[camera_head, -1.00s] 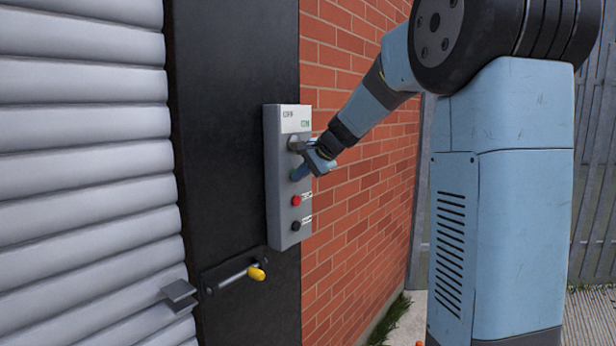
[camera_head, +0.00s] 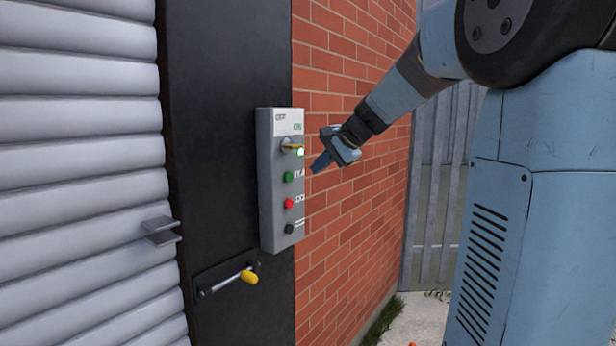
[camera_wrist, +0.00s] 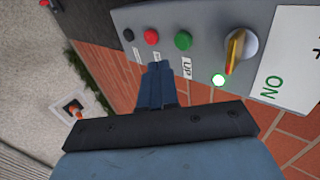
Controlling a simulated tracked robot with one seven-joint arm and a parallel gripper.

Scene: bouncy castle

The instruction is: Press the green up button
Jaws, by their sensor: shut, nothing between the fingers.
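The grey control box (camera_head: 268,210) is mounted on the black post beside the brick wall. The green up button (camera_head: 288,177) sits below a yellow rotary switch (camera_head: 291,148) and above a red button (camera_head: 288,203) and a black button (camera_head: 289,228). My gripper (camera_head: 316,168) is shut and empty, to the right of the box and apart from the green button. In the wrist view the green button (camera_wrist: 183,41) shows just beyond and right of my shut fingertips (camera_wrist: 157,66), next to the UP label. A lit lamp (camera_wrist: 218,80) is beside the switch.
A metal bracket (camera_head: 161,231) juts from the roller shutter (camera_head: 80,190) at the left. The brick wall (camera_head: 345,220) runs along the right of the box.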

